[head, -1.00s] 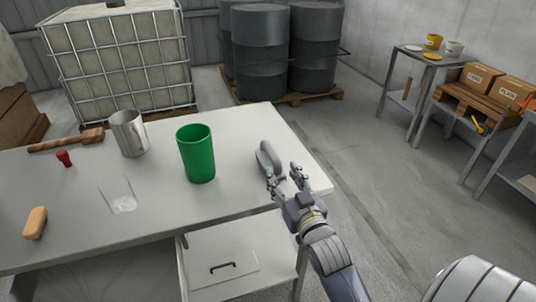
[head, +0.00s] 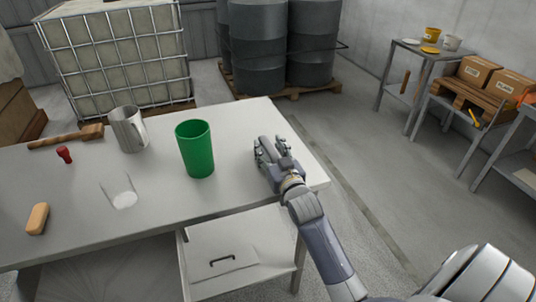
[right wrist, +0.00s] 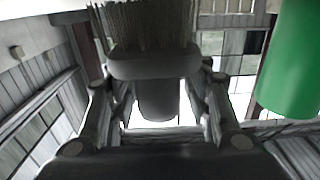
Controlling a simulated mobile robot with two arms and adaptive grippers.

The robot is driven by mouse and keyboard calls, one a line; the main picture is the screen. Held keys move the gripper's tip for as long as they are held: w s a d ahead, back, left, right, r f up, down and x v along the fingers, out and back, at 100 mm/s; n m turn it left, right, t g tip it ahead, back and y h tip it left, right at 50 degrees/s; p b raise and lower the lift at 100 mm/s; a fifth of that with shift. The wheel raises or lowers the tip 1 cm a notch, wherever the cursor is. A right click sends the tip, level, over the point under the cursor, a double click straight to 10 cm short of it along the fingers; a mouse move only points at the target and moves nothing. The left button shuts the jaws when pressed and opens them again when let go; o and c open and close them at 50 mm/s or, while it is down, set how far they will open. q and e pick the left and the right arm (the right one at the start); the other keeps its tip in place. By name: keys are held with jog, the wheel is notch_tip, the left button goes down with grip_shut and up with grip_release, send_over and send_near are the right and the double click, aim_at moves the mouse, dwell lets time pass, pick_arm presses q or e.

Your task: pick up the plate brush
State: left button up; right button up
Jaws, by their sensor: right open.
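The plate brush, a grey block with pale bristles (right wrist: 155,62), shows in the right wrist view between the fingers of my right gripper. In the head view my right gripper (head: 270,146) is at the right end of the grey table (head: 225,205) and hides most or all of the brush. The gripper is open, with a finger on each side of the brush. Whether the fingers touch it I cannot tell. My left gripper is in neither view.
A green cup (head: 195,149) stands just left of my right gripper. A metal jug (head: 128,130), a clear glass (head: 122,197), a red stamp-like thing (head: 64,154), a wooden-handled tool (head: 66,138) and a tan block (head: 37,218) are further left. Drums (head: 258,50) stand behind the table.

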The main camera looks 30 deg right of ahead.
grip_shut()
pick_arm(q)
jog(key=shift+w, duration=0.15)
pick_arm(e)
jog(key=shift+s, duration=0.1)
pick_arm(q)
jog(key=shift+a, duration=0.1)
